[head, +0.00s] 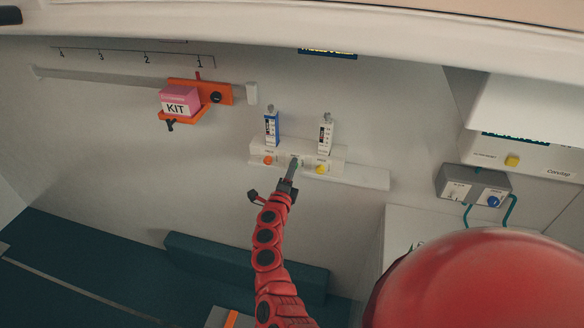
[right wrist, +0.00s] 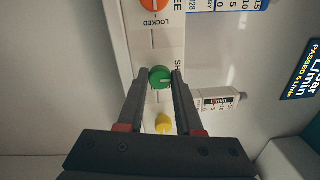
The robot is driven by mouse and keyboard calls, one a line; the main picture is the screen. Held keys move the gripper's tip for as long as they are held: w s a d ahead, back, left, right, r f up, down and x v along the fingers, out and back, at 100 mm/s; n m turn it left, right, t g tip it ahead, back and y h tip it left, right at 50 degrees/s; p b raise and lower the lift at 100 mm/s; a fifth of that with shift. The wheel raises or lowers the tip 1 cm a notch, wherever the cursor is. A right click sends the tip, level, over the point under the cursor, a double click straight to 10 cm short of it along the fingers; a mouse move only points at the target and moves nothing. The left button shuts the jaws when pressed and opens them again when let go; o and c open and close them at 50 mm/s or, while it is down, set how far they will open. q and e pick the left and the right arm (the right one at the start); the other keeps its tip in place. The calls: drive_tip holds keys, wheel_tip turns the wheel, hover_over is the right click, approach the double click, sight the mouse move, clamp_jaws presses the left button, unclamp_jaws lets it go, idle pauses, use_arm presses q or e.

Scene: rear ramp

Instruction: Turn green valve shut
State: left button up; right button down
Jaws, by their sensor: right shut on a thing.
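The green valve (right wrist: 160,77) is a round knob on a white wall panel (right wrist: 142,42). In the right wrist view it sits between the two fingertips of my right gripper (right wrist: 160,78), which is shut on it. In the head view my right gripper (head: 293,168) reaches the panel between an orange knob (head: 268,160) and a yellow knob (head: 321,169), and it mostly hides the green valve. The green valve has a pale mark on its face. My left gripper does not show in the head view.
Two flowmeters, one blue (head: 271,128) and one white (head: 325,135), stand above the panel. An orange bracket with a pink KIT box (head: 180,101) hangs on a rail to the left. A grey box with a blue knob (head: 474,187) is at the right.

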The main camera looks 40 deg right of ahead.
idle(0.4)
drive_tip(key=c, duration=0.6)
unclamp_jaws()
